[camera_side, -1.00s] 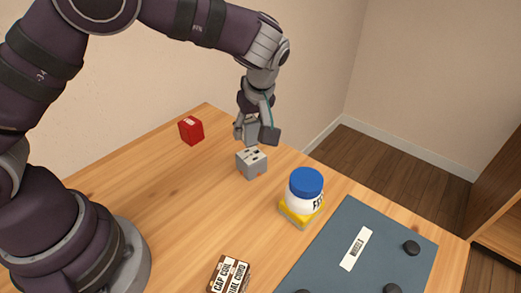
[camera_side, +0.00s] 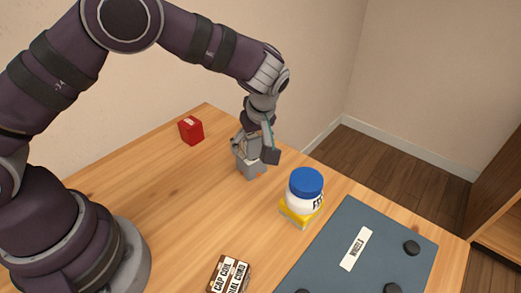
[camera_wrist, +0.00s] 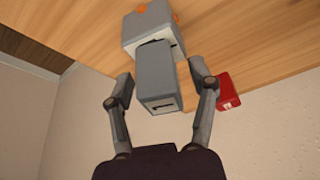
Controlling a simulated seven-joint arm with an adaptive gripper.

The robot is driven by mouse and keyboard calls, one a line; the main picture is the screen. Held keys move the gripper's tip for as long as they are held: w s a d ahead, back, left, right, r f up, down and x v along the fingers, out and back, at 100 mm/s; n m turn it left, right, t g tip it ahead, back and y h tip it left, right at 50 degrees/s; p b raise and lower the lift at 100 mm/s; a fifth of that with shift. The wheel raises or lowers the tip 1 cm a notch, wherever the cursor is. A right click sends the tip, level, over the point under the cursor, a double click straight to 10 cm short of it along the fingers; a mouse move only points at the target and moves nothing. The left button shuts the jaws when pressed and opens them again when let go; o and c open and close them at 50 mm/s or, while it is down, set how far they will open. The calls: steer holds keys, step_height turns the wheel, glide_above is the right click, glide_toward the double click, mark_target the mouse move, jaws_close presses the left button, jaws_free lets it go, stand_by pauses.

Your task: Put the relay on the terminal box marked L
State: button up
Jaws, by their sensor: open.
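A grey block, which looks like the relay (camera_wrist: 155,75), stands between the fingers of my gripper (camera_wrist: 160,82) in the wrist view. Its near end bears a small dark mark. Beyond it is a wider grey box (camera_wrist: 146,22) with orange marks, apparently the terminal box. In the side view this box (camera_side: 247,168) sits under my gripper (camera_side: 254,152), which covers much of its top. The fingers are open on either side of the relay, with gaps. The relay appears to be on the box, but I cannot tell whether it is fully seated. No letter L is readable.
A red box (camera_side: 191,130) with a white label stands to the left. A blue-lidded white jar (camera_side: 305,190) on a yellow base (camera_side: 300,215) is to the right. A dark mat (camera_side: 336,235) and a labelled brown box (camera_side: 230,274) are nearer.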

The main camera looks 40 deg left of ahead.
steer(key=shift+r, duration=0.1)
steer(key=v, duration=1.2)
steer(key=s+a+r+m+t+h, duration=0.1)
steer(key=s+a+r+m+h, duration=0.2)
steer(key=s+a+r+m, duration=0.35)
steer(key=s+f+m+t+h, duration=0.1)
steer(key=s+f+m+t, duration=0.1)
steer(key=s+m, duration=0.5)
steer(key=shift+s+a+f+t, duration=0.2)
steer(key=shift+s+a+t, duration=0.2)
steer(key=shift+s, duration=0.2)
